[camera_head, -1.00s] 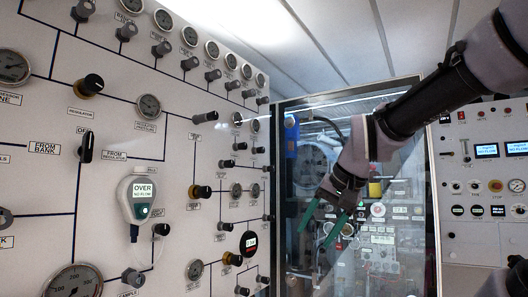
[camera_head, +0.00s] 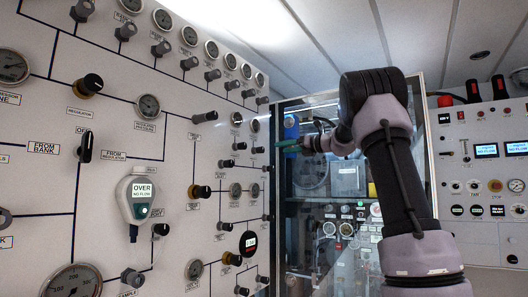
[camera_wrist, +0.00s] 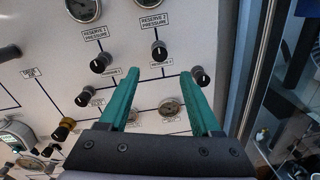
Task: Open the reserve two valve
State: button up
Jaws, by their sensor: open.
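The reserve two valve, a small black knob (camera_wrist: 159,49), is on the white panel below the "RESERVE 2 PRESSURE" label in the wrist view. Its white pointer mark looks roughly upright. In the head view the knob (camera_head: 257,150) appears to be the one near the panel's right edge, below a gauge. My gripper (camera_wrist: 159,73) is open and empty, with green fingers pointing at the panel. The knob shows between and slightly above the fingertips, apart from them. In the head view my gripper (camera_head: 280,145) is just right of the panel's edge.
A similar reserve one knob (camera_wrist: 101,62) is to the left. Another black knob (camera_wrist: 201,77) shows close by the right fingertip. A gauge (camera_wrist: 169,106) is partly behind the fingers. A glass-fronted cabinet (camera_head: 345,185) stands right of the panel.

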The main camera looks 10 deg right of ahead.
aim_at(263, 150)
jog(key=x, duration=1)
jog(key=shift+w+a, duration=0.2)
jog(key=shift+a, duration=0.05)
grip_shut()
